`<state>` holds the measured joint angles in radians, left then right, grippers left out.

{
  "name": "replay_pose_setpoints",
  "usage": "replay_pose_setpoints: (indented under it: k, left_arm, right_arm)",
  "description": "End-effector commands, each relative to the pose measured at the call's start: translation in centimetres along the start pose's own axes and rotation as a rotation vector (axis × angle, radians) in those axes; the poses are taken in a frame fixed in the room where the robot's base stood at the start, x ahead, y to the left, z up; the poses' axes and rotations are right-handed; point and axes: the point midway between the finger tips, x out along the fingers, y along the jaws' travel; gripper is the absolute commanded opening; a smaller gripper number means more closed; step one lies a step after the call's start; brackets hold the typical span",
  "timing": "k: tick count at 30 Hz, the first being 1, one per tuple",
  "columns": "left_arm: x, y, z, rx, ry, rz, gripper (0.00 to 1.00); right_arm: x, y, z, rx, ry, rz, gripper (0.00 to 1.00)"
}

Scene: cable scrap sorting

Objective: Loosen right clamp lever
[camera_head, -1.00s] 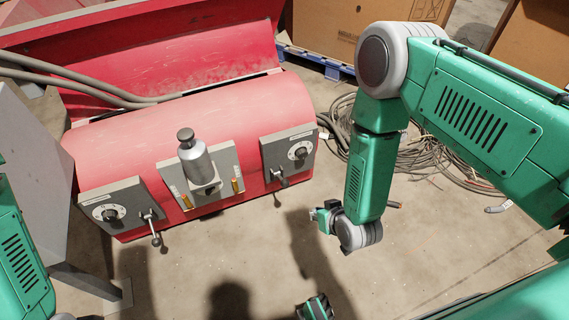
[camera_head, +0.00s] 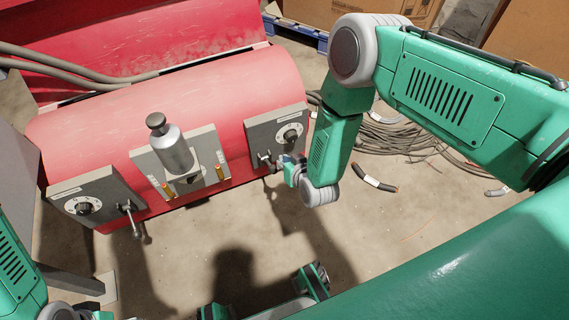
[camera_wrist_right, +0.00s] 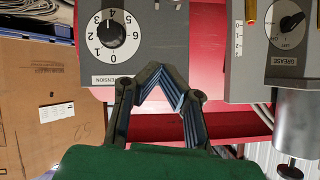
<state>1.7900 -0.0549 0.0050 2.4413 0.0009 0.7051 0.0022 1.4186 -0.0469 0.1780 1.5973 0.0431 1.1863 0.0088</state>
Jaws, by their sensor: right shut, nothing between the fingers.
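The right clamp lever (camera_head: 266,161) is a small metal handle below the right dial panel (camera_head: 277,130) of the red machine. My right gripper (camera_head: 284,163) is beside it, just to its right in the head view; I cannot tell whether they touch. In the right wrist view my right gripper (camera_wrist_right: 153,70) has its fingertips together with nothing between them, in front of the grey panel with the TENSION dial (camera_wrist_right: 111,35). I cannot make out the lever in the right wrist view. My left arm shows at the lower left of the head view, without visible fingers.
A metal cylinder (camera_head: 171,145) stands out from the middle panel. A left clamp lever (camera_head: 131,218) hangs below the left dial panel (camera_head: 90,200). Coiled cables (camera_head: 395,130) and a loose cable piece (camera_head: 373,184) lie on the floor to the right. A cardboard box (camera_wrist_right: 38,105) is behind.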

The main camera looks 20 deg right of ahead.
Motion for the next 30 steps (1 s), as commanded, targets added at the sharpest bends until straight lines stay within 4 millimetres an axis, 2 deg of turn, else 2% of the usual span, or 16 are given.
replay_pose_setpoints:
  k: [1,3,10,12,18,30]
  left_arm:
    - [1.0,0.0,0.1,0.0,0.0,0.0,0.57]
    - [1.8,0.0,0.1,0.0,0.0,0.0,0.57]
    - [4.3,0.0,0.2,-0.001,0.0,0.0,0.57]
    - [4.8,0.0,0.3,-0.001,0.0,0.0,0.57]
    - [5.6,0.0,0.3,-0.001,0.0,0.0,0.57]
    - [5.7,0.0,0.3,0.0,0.0,0.0,0.57]
  right_arm:
    - [1.4,0.0,0.3,0.0,0.004,0.0,0.0]
    - [3.0,-0.1,0.3,-0.001,0.004,0.0,0.0]
    - [7.7,0.0,0.4,-0.001,0.003,-0.001,0.0]
    - [7.7,0.0,2.0,0.0,-0.004,-0.001,0.0]
    - [8.1,0.0,3.6,0.0,0.0,-0.001,0.0]
    - [8.1,-0.1,3.9,-0.001,0.0,-0.001,0.0]
